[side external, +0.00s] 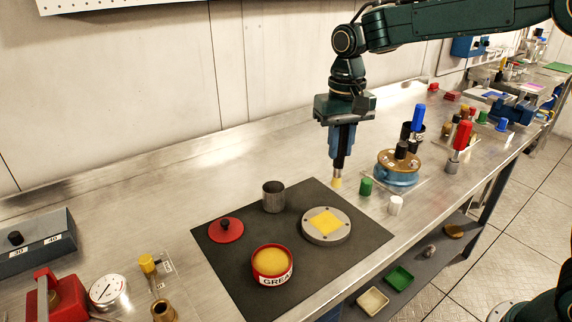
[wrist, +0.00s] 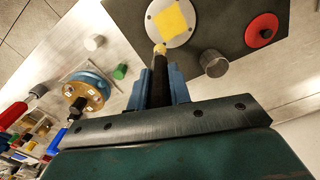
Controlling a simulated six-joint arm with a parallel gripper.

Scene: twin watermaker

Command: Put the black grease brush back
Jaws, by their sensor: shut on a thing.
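My gripper (side external: 341,150) is shut on the black grease brush (side external: 339,164) and holds it upright, bristles down, over the bench near the black mat's back right corner. The brush has a black handle and a yellow tip. In the wrist view the brush (wrist: 160,68) sits between the blue fingers (wrist: 162,85). Its tip appears close to the grey disc with a yellow square (side external: 326,225). A red grease tin (side external: 272,279) with yellow grease stands on the mat. An empty-looking grey metal cup (side external: 274,203) stands at the mat's back edge. The upper part of the handle is hidden by the fingers.
A red lid (side external: 225,230) lies on the black mat (side external: 350,262). A green cap (side external: 366,186) and a white cap (side external: 395,205) stand right of the brush. Beyond them are a blue-and-brass round part (side external: 398,176), a red-handled tool (side external: 461,140) and a blue-handled tool (side external: 418,117).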

